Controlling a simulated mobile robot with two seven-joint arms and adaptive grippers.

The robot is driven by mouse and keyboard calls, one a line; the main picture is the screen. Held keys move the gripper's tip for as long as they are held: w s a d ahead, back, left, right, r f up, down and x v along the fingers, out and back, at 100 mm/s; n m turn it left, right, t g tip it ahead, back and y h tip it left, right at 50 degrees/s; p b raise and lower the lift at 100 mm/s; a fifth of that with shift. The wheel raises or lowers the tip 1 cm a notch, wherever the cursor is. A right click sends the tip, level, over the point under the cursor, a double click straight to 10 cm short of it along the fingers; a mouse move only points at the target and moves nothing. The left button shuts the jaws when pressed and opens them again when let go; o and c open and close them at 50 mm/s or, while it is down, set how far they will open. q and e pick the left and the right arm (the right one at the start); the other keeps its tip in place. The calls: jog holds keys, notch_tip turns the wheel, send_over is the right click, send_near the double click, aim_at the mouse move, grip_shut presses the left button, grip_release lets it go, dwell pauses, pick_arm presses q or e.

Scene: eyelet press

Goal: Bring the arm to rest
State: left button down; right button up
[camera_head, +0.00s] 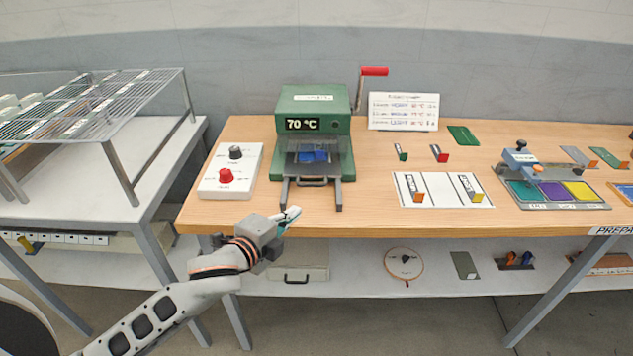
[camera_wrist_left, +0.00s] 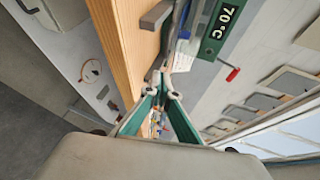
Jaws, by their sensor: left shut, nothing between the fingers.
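My left gripper (camera_head: 291,213) is at the table's front edge, just in front of the green press (camera_head: 315,98). Its fingers are shut with nothing between them. In the left wrist view the green-sided fingers (camera_wrist_left: 160,88) meet at the tips. My left arm reaches in from the lower left of the head view. The press shows 70 °C and has a clear guard with a blue piece (camera_head: 314,156) behind it. I cannot tell from these views whether the fingertips touch the table edge or the press. My right gripper is not in view.
The wooden table (camera_head: 370,222) carries a white control panel (camera_head: 231,170) with red and black knobs, a white mat with two tags, and a colour-pad fixture (camera_head: 553,193). A wire rack (camera_head: 85,105) stands at left. A lower shelf holds a round disc (camera_head: 404,264).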

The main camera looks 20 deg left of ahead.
pick_arm(q)
jog(key=s+f+n+g, duration=0.2)
jog(key=s+f+n, duration=0.6)
jog(key=s+f, duration=0.3)
jog(key=s+f+n+g, duration=0.2)
jog(key=s+f+n, duration=0.6)
jog(key=f, duration=0.8)
jog(key=s, duration=0.3)
jog(key=shift+s+f+y, duration=0.3)
jog(key=shift+f, duration=0.05)
